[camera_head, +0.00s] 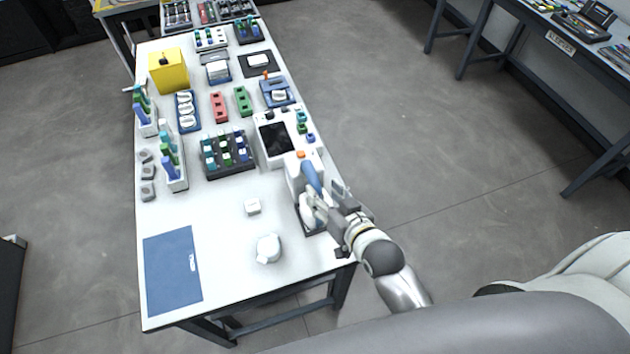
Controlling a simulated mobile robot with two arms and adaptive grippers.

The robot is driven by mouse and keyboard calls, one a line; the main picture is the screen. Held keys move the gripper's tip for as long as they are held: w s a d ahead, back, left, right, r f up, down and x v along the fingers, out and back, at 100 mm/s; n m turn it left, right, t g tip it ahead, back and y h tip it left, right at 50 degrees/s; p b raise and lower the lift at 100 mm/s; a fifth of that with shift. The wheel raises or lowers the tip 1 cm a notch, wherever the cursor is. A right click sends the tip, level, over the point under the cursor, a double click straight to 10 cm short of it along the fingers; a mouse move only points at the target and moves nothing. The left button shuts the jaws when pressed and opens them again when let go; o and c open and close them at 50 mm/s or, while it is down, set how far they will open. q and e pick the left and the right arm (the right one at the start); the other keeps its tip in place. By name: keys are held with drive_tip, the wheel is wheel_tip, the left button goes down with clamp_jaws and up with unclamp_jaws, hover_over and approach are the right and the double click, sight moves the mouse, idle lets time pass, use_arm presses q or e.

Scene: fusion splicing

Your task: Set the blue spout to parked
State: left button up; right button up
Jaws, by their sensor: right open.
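The blue spout (311,173) is a short blue bar on the front of a white dispenser (294,172) with an orange top, at the right edge of the table. It points toward the front right, over a dark base (305,226). My right gripper (326,194) is open, with its fingers spread just in front of the spout's lower end. I cannot tell whether a finger touches the spout. The gripper hides part of the dispenser's front and base. My left gripper is not in view.
A white machine with a black screen (274,139) stands directly behind the dispenser. Racks and trays fill the far part. Bare tabletop lies left of the dispenser.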

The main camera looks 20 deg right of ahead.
sight(318, 188)
drive_tip(key=shift+p+x, duration=0.35)
drive_tip(key=shift+x, duration=2.55)
drive_tip(key=shift+c, duration=0.5)
clamp_jaws()
